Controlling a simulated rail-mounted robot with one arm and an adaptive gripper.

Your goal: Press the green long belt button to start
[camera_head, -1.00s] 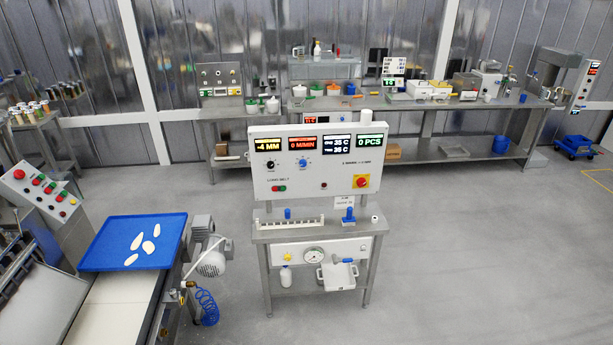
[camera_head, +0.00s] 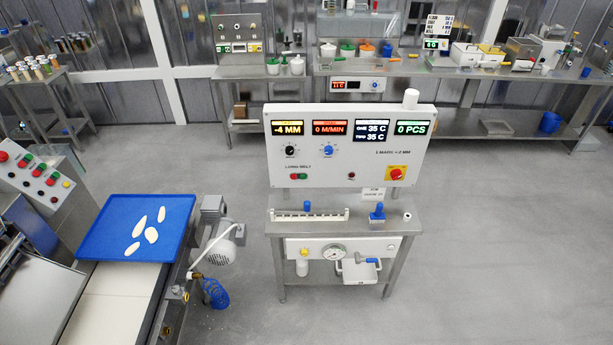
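The white control panel (camera_head: 350,160) stands upright on a steel stand in the middle of the head view. Its "LONG BELT" label is at the lower left of the panel face. Just below the label sit a small red button (camera_head: 294,176) and a small green button (camera_head: 304,176), side by side. Nothing covers them. The speed display (camera_head: 330,128) reads 0 M/MIN, and the piece counter (camera_head: 411,128) reads 0 PCS. My gripper is not in view.
A red knob on a yellow plate (camera_head: 396,174) is at the panel's lower right. A blue tray (camera_head: 105,246) with several pale dough pieces lies on the belt at left, beside a motor (camera_head: 218,240). Grey floor is clear right of the stand. Steel benches line the back.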

